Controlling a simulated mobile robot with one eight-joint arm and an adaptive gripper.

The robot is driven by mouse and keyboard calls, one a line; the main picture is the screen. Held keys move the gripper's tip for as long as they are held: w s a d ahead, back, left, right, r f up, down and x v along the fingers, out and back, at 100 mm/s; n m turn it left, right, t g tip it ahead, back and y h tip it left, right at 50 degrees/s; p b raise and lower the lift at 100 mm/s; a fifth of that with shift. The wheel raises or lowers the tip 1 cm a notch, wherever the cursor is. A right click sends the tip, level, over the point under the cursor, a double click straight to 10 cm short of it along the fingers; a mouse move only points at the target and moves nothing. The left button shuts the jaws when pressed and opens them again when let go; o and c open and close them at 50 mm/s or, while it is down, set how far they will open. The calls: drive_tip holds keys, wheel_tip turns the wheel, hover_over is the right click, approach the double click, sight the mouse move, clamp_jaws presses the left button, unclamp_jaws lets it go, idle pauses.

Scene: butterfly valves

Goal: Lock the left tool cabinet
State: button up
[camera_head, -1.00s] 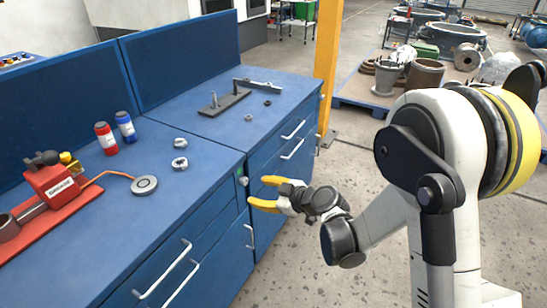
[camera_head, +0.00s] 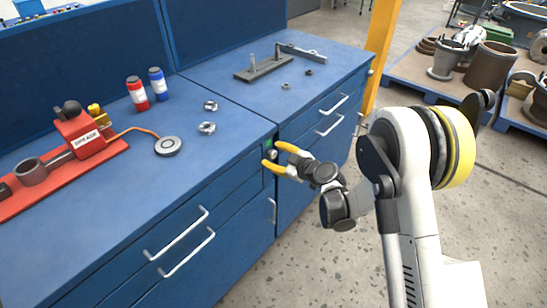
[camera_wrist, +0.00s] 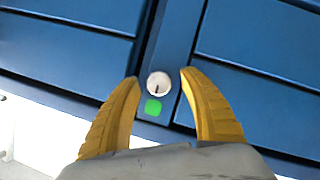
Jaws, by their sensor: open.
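The left tool cabinet (camera_head: 225,187) is blue, with a worktop and drawers, and stands at the left in the head view. A round silver lock (camera_wrist: 158,83) with a dark slot sits on its narrow upright strip. A green mark (camera_wrist: 153,107) shows beside the lock, on the gripper's side. The lock also shows small at the cabinet's front corner in the head view (camera_head: 271,154). My gripper (camera_head: 270,155) is open, its yellow fingers pointing at the cabinet front. In the wrist view the fingertips (camera_wrist: 161,78) lie on either side of the lock, apart from it.
A second blue cabinet (camera_head: 310,150) adjoins on the right, with a dark metal fixture (camera_head: 264,68) on top. Drawer handles (camera_head: 178,233) stick out from the left cabinet's front. A red tool (camera_head: 82,140), bottles (camera_head: 137,94) and nuts lie on its worktop.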

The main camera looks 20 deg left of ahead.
drive_tip(key=shift+w+a, duration=0.15)
drive_tip(key=shift+c, duration=0.3)
clamp_jaws()
